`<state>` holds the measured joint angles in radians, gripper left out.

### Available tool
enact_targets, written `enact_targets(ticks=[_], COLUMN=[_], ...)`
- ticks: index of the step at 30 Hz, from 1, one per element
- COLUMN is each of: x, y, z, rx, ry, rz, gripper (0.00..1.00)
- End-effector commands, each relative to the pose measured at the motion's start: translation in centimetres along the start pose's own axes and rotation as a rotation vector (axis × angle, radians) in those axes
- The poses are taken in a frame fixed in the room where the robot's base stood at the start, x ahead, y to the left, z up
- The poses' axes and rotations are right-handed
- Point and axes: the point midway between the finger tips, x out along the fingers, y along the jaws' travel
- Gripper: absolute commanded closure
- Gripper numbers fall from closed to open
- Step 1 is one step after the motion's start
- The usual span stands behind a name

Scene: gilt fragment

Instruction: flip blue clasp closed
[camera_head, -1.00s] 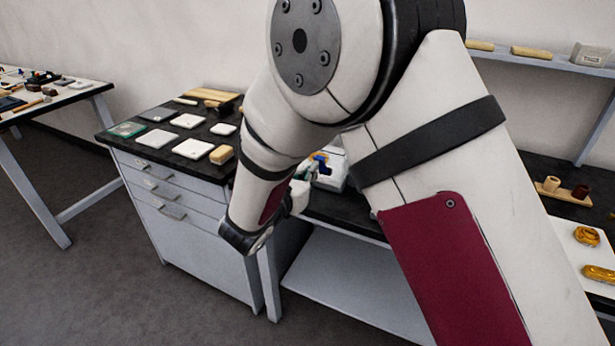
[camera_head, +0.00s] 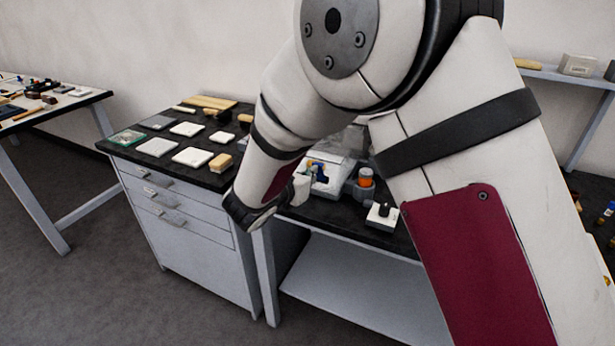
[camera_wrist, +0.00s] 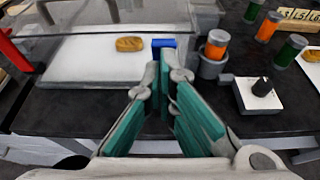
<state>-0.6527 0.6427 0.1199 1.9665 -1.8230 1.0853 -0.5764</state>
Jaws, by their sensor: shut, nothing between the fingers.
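In the head view the clasp (camera_head: 322,179) shows small beside my wrist, and my fingers are mostly hidden.
An orange-topped jar (camera_wrist: 216,44) in a grey holder stands close right of the clasp. A white block with a black knob (camera_wrist: 262,92) is further right. More jars stand behind. A drawer cabinet (camera_head: 190,225) with white tiles is left of the bench.

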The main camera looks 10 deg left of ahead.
Motion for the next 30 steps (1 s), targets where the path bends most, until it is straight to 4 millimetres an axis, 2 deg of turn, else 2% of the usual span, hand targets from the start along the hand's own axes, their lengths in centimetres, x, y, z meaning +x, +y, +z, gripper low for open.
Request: enact_targets(ticks=[1, 9, 17, 30], x=[-0.1, 0.8, 1.9, 1.5], y=[-0.1, -0.1, 0.0, 0.0], z=[0.7, 2.4, 3.2, 3.7], rx=[0.006, 0.008, 0.002, 0.000], ry=[0.024, 0.221, 0.214, 0.214], rz=[-0.001, -0.001, -0.001, 0.000], gripper=[1.00, 1.00, 1.00, 1.00])
